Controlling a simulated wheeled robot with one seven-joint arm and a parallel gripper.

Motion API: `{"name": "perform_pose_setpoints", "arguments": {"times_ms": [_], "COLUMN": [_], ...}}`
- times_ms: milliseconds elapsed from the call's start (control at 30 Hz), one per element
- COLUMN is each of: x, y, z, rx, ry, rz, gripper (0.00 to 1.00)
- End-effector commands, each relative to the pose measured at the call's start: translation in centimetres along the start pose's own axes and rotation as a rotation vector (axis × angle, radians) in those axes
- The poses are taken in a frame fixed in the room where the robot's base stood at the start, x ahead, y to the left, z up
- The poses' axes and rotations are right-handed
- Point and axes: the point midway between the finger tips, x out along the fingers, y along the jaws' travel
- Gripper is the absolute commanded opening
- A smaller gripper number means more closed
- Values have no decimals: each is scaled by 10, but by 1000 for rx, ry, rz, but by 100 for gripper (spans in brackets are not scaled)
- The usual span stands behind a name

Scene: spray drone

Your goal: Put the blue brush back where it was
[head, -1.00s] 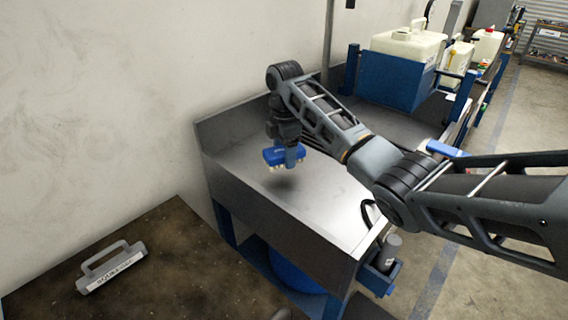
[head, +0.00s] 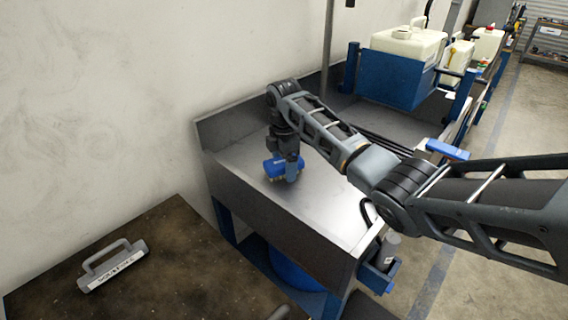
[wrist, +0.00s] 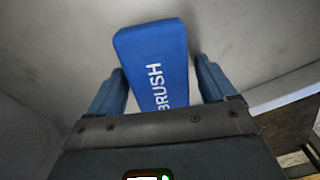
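The blue brush (head: 275,168) is at my gripper (head: 291,170), low over the steel top of the wash bench (head: 240,165). Its bristles face down and are at or very near the steel; I cannot tell if they touch. In the wrist view the brush (wrist: 155,65) shows its blue top with the word BRUSH, slightly tilted. The brush's underside is hidden in the wrist view.
A grey handled block (head: 112,265) lies on the dark table (head: 180,250) at the lower left. A blue holder with a white canister (head: 405,65) stands at the back right. The bench has a raised back edge along the wall. Steel around the brush is clear.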

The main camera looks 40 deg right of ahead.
Motion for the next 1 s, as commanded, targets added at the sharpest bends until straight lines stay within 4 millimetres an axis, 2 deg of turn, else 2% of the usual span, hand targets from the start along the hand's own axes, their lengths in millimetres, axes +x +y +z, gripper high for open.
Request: {"name": "perform_pose_setpoints", "arguments": {"times_ms": [267, 433, 1000], "x": [-1, -12, -117], "y": [0, 1, 1], "z": [0, 0, 1], "rx": [0, -1, 1], "ry": [0, 0, -1], "rz": [0, 3, 1], "gripper": [89, 89, 89]}}
